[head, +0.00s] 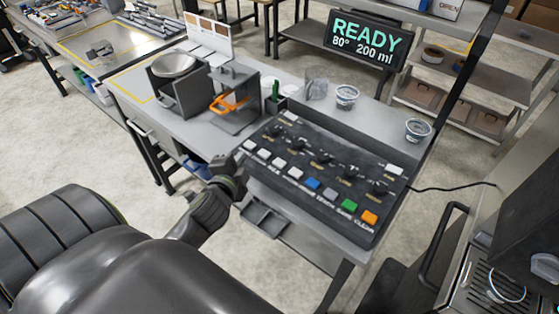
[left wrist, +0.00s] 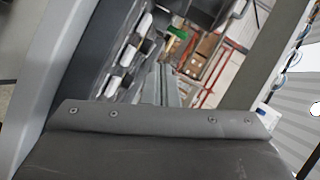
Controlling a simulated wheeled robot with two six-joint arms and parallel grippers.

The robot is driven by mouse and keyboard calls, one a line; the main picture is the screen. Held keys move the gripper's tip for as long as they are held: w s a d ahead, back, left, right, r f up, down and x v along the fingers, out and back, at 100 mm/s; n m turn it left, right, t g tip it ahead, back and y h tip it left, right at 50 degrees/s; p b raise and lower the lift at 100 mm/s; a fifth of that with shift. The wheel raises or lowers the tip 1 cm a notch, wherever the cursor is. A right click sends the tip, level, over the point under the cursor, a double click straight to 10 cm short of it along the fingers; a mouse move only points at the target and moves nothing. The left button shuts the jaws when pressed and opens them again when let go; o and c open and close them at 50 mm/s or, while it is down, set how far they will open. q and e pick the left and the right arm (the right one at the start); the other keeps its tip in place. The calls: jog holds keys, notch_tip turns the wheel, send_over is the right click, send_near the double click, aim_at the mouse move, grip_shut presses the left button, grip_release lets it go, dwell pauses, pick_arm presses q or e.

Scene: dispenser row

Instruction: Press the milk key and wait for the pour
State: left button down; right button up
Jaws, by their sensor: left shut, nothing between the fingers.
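The dark control panel (head: 320,175) lies on the bench with a slanted row of keys along its near edge. Several keys at the left are white; then come blue, grey, green and orange ones. A label that seems to read MILK sits by a white key (head: 264,156) near the left end; the lettering is too small to be sure. My left gripper (head: 238,166) is shut and empty, close to the panel's left end. I cannot tell whether it touches a key. White keys (left wrist: 127,56) also show in the left wrist view. The display (head: 368,40) reads READY, 80°, 200 ml.
Two clear cups (head: 347,97) (head: 418,131) stand behind the panel. A grey stand with an orange handle (head: 232,103) and a bowl on a dark machine (head: 175,66) stand to the left. An espresso machine (head: 500,270) is at the right, with a black cable behind the panel.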

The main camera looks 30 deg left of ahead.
pick_arm(q)
jog(key=w+d+r+m+t+h, duration=0.4)
jog(key=w+r+m+t+h, duration=0.25)
jog(key=r+m, duration=0.55)
jog(key=w+d+m+g+h, duration=0.2)
jog(key=d+m+g+h, duration=0.3)
jog(key=m, duration=0.8)
jog(key=w+d+m+g+h, duration=0.25)
jog(key=m+h, duration=0.45)
jog(key=m, duration=0.5)
jog(key=s+a+f+m+g+y, duration=0.1)
jog(key=a+f+m+g+y, duration=0.4)
jog(key=m, duration=0.5)
jog(key=a+g, duration=0.2)
jog(key=g, duration=0.1)
jog(key=shift+s, duration=0.4)
jog(key=shift+d+f, duration=0.1)
